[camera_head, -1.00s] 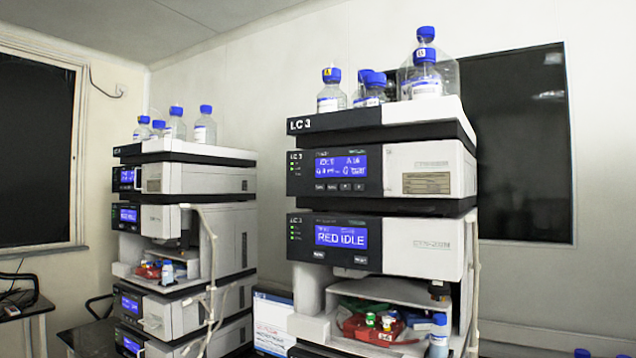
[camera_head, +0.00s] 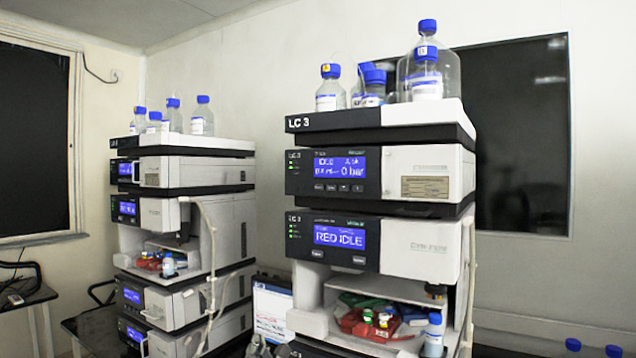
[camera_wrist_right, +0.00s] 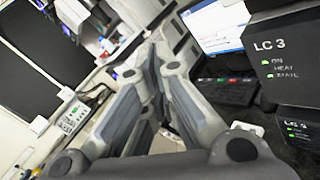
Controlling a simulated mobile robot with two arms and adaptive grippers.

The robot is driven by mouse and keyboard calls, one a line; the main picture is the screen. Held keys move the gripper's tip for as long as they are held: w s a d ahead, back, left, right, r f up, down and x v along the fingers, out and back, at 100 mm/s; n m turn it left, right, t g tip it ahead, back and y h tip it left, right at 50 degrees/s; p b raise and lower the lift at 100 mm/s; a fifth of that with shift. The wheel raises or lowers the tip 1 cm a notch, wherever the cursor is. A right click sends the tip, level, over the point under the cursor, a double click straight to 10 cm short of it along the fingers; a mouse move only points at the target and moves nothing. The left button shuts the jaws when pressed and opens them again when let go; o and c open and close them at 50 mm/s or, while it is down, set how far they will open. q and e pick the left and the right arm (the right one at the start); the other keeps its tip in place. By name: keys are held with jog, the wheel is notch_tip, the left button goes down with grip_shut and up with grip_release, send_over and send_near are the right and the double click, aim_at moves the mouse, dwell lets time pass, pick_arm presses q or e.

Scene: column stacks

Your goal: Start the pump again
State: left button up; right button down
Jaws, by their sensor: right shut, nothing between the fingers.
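The near LC 3 stack has a pump module with a blue display (camera_head: 340,170) that reads IDLE and 0 bar. A row of small dark buttons (camera_head: 340,187) sits under that display, and its light front cover (camera_head: 415,165) is to the right. My right gripper (camera_head: 268,348) shows only at the bottom edge in the head view, low and left of the near stack, well below the pump and apart from it. In the right wrist view its grey fingers (camera_wrist_right: 157,48) are together and empty. A dark LC 3 panel (camera_wrist_right: 285,55) with green lights is at their right. My left gripper is not in view.
An open bay holds a red tray (camera_head: 365,325) and a bottle (camera_head: 433,335). Blue-capped bottles (camera_head: 330,88) stand on top. A second stack (camera_head: 190,175) stands at left, with a hanging tube (camera_head: 210,250).

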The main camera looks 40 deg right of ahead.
aim_at(319, 187)
jog(key=s+d+r+n+t+h+p, duration=0.1)
jog(key=s+r+h, duration=0.2)
jog(key=r, duration=0.9)
jog(key=s+d+r+t+h+p, duration=0.1)
jog(key=s+r, duration=0.3)
jog(key=r, duration=0.9)
jog(key=s+d+r+n+h+p, duration=0.1)
jog(key=s+r+h+p, duration=0.1)
jog(key=r, duration=1.1)
jog(key=s+h, duration=0.1)
jog(key=h, duration=0.1)
jog(key=shift+s+r+n+t+h, duration=0.15)
jog(key=shift+n+t+h, duration=0.15)
jog(key=shift+t, duration=0.1)
jog(key=shift+w+d+b, duration=0.3)
jog(key=shift+w+d, duration=0.25)
jog(key=shift+d, duration=0.8)
jog(key=shift+w+d+b, duration=0.3)
jog(key=shift+w+d, duration=0.3)
jog(key=shift+d, duration=0.75)
jog(key=shift+w+d+b, duration=0.3)
jog(key=shift+w+d, duration=0.25)
jog(key=shift+d, duration=0.8)
